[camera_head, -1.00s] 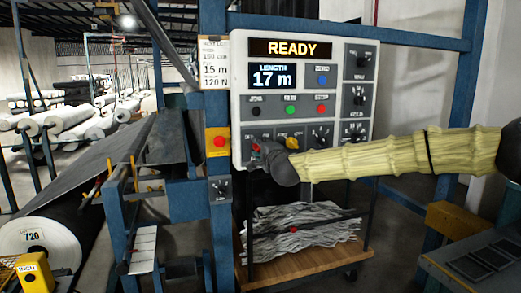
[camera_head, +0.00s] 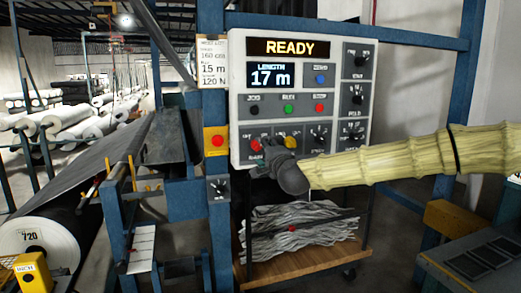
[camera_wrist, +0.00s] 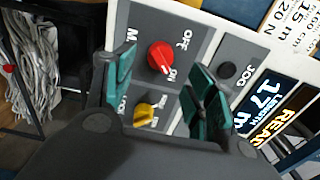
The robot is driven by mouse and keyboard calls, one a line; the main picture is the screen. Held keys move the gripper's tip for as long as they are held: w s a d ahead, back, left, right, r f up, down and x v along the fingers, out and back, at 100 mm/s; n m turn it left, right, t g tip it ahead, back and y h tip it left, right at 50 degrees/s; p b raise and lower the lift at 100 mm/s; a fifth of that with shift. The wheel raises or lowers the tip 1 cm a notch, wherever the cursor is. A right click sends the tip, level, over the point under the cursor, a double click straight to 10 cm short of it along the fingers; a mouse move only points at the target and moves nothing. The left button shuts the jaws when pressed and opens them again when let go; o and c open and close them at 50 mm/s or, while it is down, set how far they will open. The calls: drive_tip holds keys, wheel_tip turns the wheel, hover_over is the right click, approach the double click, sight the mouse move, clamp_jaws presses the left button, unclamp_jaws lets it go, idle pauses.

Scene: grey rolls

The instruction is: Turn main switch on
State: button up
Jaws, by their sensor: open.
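The main switch is a red knob (camera_wrist: 161,57) on a dark plate with OFF and ON labels in the wrist view. Its pale mark points to the lower right, at the ON label. In the head view the red knob (camera_head: 256,145) shows at the panel's lower left. My gripper (camera_wrist: 161,74) is open, its teal fingers on either side of the knob in the picture, with nothing held. Whether they touch it cannot be told. In the head view my gripper (camera_head: 272,153) is just below right of the knob, hiding the panel's lower edge.
A yellow knob (camera_wrist: 145,112) sits beside the red one. The white panel (camera_head: 236,100) also has a READY display (camera_head: 290,48), several buttons and dials. A red button on a yellow box (camera_head: 218,141) is to the left. A cart (camera_head: 300,262) stands below.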

drive_tip(key=v, duration=0.6)
drive_tip(key=shift+s, duration=0.15)
